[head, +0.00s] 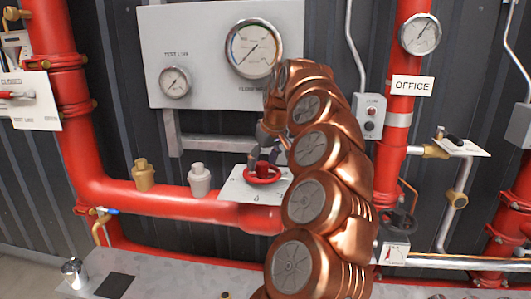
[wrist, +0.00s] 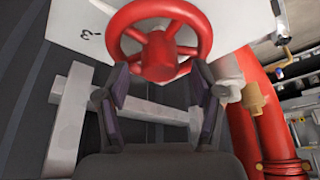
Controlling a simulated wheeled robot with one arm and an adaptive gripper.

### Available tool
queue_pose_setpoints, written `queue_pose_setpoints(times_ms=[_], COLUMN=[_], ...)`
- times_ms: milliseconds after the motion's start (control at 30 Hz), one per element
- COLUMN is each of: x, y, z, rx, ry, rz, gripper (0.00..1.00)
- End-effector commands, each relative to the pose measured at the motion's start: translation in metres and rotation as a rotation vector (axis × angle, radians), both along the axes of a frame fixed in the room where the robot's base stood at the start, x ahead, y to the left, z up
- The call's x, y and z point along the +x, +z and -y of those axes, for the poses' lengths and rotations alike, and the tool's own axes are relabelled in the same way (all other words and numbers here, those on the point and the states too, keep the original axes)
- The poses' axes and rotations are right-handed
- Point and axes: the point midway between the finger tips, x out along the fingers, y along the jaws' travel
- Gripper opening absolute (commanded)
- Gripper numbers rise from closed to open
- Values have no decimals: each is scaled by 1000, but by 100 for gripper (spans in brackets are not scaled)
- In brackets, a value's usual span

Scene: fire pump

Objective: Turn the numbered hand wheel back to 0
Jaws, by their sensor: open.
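The red hand wheel (head: 263,179) stands on a white number plate (head: 232,188) above the red pipe. In the wrist view the wheel (wrist: 159,52) fills the upper middle, with its rim, spokes and hub showing. One small mark, perhaps a 3, shows on the plate there (wrist: 70,28); the other numbers are hidden or too small to read. My gripper (head: 266,150) points down over the wheel. In the wrist view my gripper (wrist: 159,80) is open, its dark fingers apart at the near side of the rim. Nothing is held. I cannot tell whether they touch the wheel.
A brass fitting (head: 144,176) and a pale grey fitting (head: 199,181) stand on the pipe left of the plate. A gauge panel (head: 205,50) is behind my gripper. A vertical red pipe (head: 392,130) rises at the right. My copper arm hides the pipe right of the wheel.

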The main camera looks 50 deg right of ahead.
Motion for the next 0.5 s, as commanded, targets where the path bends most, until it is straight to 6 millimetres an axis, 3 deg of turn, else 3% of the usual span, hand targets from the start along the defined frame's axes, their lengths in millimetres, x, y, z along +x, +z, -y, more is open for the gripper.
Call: queue_pose_setpoints(times_ms=[267,500], x=[1,1], y=[-2,-2], z=[0,0], rx=[0,0], ry=[-1,-1], rz=[1,1], gripper=[67,44])
